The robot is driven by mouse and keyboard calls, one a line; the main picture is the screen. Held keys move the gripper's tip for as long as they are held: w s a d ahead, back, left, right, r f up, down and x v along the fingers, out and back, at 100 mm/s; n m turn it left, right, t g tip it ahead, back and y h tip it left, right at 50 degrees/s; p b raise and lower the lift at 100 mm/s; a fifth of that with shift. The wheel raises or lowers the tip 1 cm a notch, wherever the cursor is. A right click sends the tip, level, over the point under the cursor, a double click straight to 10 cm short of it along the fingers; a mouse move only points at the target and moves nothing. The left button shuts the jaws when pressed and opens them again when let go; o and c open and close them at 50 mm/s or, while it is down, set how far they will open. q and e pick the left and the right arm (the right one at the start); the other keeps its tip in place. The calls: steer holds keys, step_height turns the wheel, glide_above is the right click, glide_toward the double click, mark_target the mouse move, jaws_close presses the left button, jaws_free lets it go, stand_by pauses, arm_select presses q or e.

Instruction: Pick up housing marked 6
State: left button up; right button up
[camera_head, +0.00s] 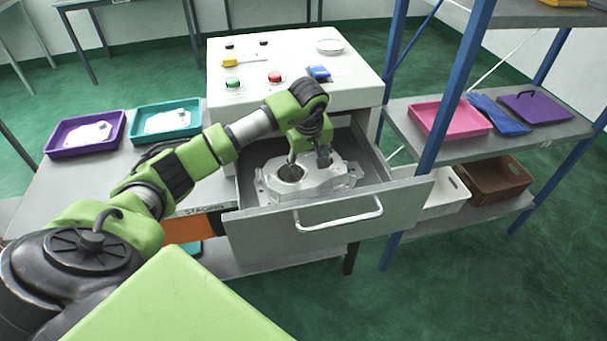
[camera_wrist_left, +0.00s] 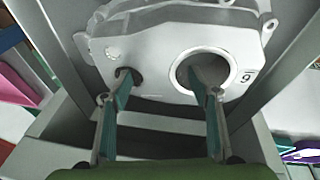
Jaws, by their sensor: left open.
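A silver-grey cast housing (camera_head: 312,185) lies in the open drawer; it fills the top of the left wrist view (camera_wrist_left: 150,45). It has a large round bore, a smaller hole and bolt lugs. A small label beside the bore carries a digit that looks like a 6 or a 9 from this angle. My left gripper (camera_head: 307,160) is over the housing, pointing down. Its two fingers (camera_wrist_left: 164,88) are spread, one tip at the small hole and one at the large bore. I cannot tell how deep the tips are or whether they touch. My right gripper is out of view.
The drawer (camera_head: 260,236) is pulled out of a white cabinet (camera_head: 350,75) with buttons on top. Purple (camera_head: 57,152) and teal (camera_head: 138,128) trays with castings stand on the left table. A blue-post shelf at the right holds a pink tray (camera_head: 425,122) and bins.

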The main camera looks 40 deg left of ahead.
arm_select(q)
steer(key=shift+x, duration=1.2)
jaws_close()
steer(key=shift+w+r, duration=0.15)
steer(key=shift+r, duration=0.05)
steer(key=shift+r, duration=0.1)
